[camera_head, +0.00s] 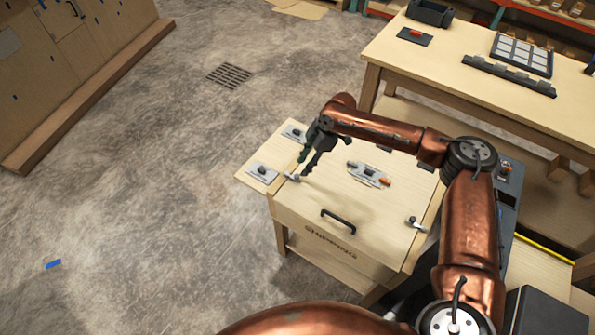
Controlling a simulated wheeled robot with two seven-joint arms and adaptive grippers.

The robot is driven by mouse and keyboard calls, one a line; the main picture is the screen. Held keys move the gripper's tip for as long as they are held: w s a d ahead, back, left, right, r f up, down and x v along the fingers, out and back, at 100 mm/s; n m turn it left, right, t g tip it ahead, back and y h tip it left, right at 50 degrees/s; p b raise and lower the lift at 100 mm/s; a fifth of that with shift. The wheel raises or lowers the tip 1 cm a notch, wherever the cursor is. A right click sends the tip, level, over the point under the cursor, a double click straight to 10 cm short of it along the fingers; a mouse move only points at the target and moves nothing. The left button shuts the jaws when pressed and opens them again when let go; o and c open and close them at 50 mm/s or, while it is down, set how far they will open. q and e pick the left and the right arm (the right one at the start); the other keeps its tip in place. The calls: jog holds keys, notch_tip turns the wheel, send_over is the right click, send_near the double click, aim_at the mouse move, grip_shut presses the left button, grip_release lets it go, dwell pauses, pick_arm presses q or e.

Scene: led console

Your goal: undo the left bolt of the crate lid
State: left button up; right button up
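The wooden crate (285,213) stands in the middle of the view, with a black handle (338,221) on its front. The left bolt (292,177) is a small metal fitting at the lid's left front corner. A similar right bolt (416,224) sits at the right front corner. My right gripper (307,169) reaches down over the left side of the lid, with its dark fingertips right by the left bolt. I cannot tell whether the fingers touch or enclose the bolt; the gripper partly covers that spot. My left gripper is out of view.
A metal plate with an orange part (369,174) lies on the crate top. Two small latch plates, one nearer (262,172) and one farther (294,133), sit to the left. A wooden table (430,60) stands behind right. Concrete floor at left is open.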

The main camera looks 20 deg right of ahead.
aim_at(297, 175)
jog(key=b+x, duration=0.1)
jog(key=x, duration=0.4)
jog(key=shift+f, duration=0.15)
jog(key=shift+c, duration=0.7)
grip_shut()
